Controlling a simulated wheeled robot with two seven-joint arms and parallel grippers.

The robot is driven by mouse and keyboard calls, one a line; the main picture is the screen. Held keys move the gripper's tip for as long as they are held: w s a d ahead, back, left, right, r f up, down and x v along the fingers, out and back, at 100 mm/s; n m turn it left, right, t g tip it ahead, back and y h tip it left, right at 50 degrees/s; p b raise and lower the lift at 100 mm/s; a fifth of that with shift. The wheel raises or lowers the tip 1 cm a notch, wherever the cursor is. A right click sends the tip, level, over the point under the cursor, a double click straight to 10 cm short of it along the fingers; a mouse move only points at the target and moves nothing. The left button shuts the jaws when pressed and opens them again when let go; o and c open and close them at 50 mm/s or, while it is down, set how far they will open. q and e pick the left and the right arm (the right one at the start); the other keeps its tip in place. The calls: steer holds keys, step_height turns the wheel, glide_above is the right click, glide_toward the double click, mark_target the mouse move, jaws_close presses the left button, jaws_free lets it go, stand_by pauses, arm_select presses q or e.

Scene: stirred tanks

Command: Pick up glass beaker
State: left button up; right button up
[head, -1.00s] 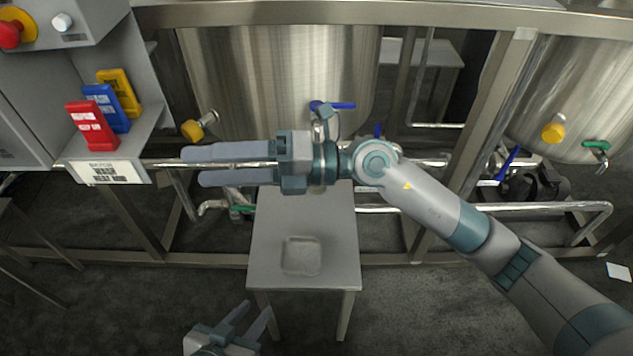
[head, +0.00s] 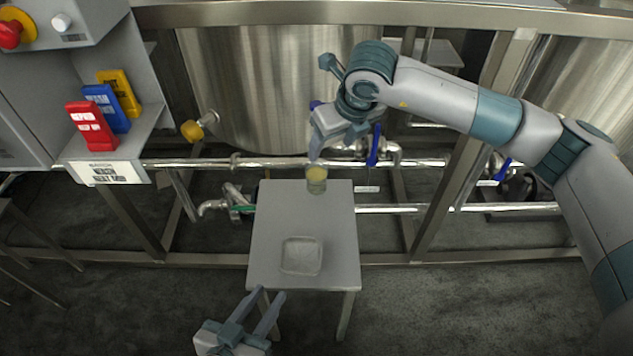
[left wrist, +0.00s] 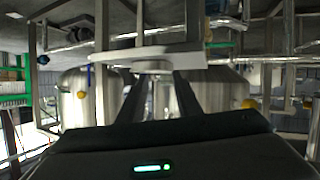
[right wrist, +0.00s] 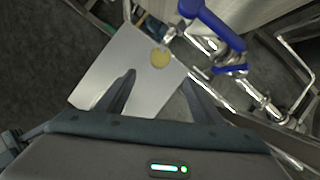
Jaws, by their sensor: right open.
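The glass beaker (head: 316,182) holds yellow liquid and stands upright near the back edge of the grey stool (head: 275,230). It also shows in the right wrist view (right wrist: 160,60), beyond and between the fingertips, apart from them. My right gripper (head: 315,158) points down just above the beaker in the head view; its open, empty fingers show in the right wrist view (right wrist: 158,80). My left gripper (head: 263,297) is open and empty, low at the stool's front left; its parted fingers also show in the left wrist view (left wrist: 158,78).
Steel pipes (head: 270,162) with a blue valve handle (head: 374,145) run close behind the beaker, below the large steel tank (head: 270,80). The floor right of the stool is clear.

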glide_toward(317, 174)
steer(key=shift+s+a+f+b, duration=0.45)
steer(key=shift+s+f, duration=0.05)
steer(key=shift+s, duration=0.2)
arm_select(q)
steer(key=r, duration=0.1)
steer(key=r+t, duration=0.1)
steer(key=w+d+r+t, duration=0.1)
steer(key=shift+r+h, duration=0.1)
steer(key=shift+h, duration=0.3)
arm_select(e)
steer(key=shift+w+a+f, duration=0.1)
steer(key=shift+w+f, duration=0.05)
steer(key=shift+f, duration=0.25)
steer(key=shift+w+a+f, duration=0.1)
steer(key=shift+w+f, duration=0.1)
steer(key=shift+f, duration=0.35)
steer(key=shift+b+x, duration=0.35)
steer(key=shift+x, duration=1.65)
arm_select(q)
steer(key=shift+w+d+r+t, duration=0.1)
steer(key=shift+d+r+t, duration=0.15)
steer(key=shift+r+t, duration=0.65)
arm_select(e)
steer(key=shift+w, duration=0.15)
arm_select(q)
steer(key=shift+r, duration=0.15)
